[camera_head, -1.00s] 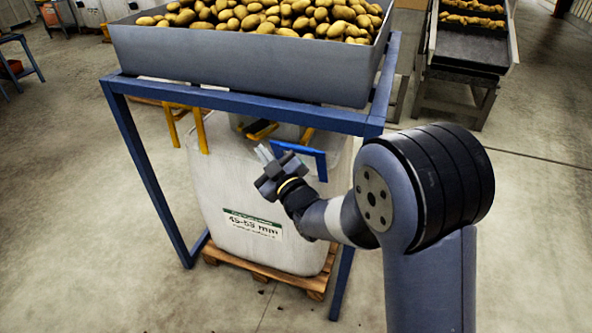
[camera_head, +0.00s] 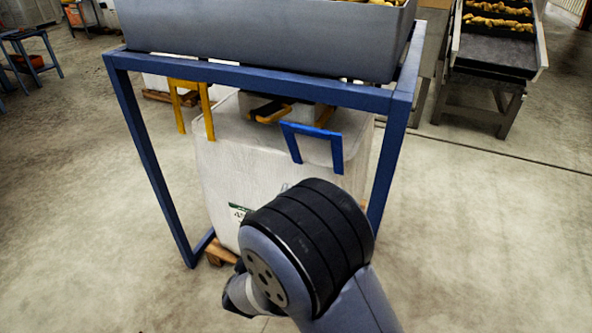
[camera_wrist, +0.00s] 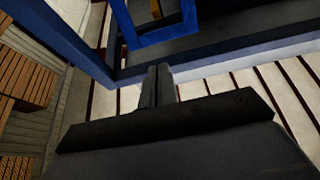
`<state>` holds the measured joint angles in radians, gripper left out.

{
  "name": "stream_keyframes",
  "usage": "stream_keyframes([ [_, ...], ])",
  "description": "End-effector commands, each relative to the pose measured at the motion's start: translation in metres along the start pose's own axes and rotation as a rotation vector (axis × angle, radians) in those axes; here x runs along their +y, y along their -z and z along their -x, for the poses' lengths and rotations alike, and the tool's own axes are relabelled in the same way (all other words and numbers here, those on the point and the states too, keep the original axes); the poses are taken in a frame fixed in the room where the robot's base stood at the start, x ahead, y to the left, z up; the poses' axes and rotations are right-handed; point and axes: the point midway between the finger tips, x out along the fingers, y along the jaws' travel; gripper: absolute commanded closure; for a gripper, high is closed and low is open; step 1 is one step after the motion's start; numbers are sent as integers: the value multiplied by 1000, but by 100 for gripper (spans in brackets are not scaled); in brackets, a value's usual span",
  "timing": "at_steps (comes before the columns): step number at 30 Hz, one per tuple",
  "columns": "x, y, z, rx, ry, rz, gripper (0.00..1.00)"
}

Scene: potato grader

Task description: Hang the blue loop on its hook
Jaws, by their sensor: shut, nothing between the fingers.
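The blue loop (camera_head: 312,130) stands up from the near right part of the white bag's (camera_head: 245,165) top, a flat bar with two legs. A yellow-orange hook piece (camera_head: 325,117) shows just behind its top bar. I cannot tell whether the two touch. In the wrist view the loop (camera_wrist: 165,34) shows at the top, beyond my fingertips and apart from them. My gripper (camera_wrist: 159,72) is shut and empty there. In the head view my arm hides the gripper.
A blue frame (camera_head: 250,80) surrounds the bag and carries a grey bin (camera_head: 265,40). A yellow loop (camera_head: 190,86) stands at the bag's left. More dark and yellow hook parts (camera_head: 270,112) sit under the bin. A conveyor (camera_head: 497,60) is at the back right. The floor at right is clear.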

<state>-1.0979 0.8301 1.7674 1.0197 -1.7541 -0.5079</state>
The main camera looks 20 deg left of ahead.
Motion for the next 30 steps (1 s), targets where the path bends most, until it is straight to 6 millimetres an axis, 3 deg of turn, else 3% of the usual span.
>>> stream_keyframes([
  [12, 1, 2, -85, 2, -3, -2, 100],
  [18, 1, 1, -117, 1, -1, 0, 100],
  [24, 0, 1, -132, 0, 3, -1, 100],
  [30, 0, 0, -133, 0, 3, 0, 100],
])
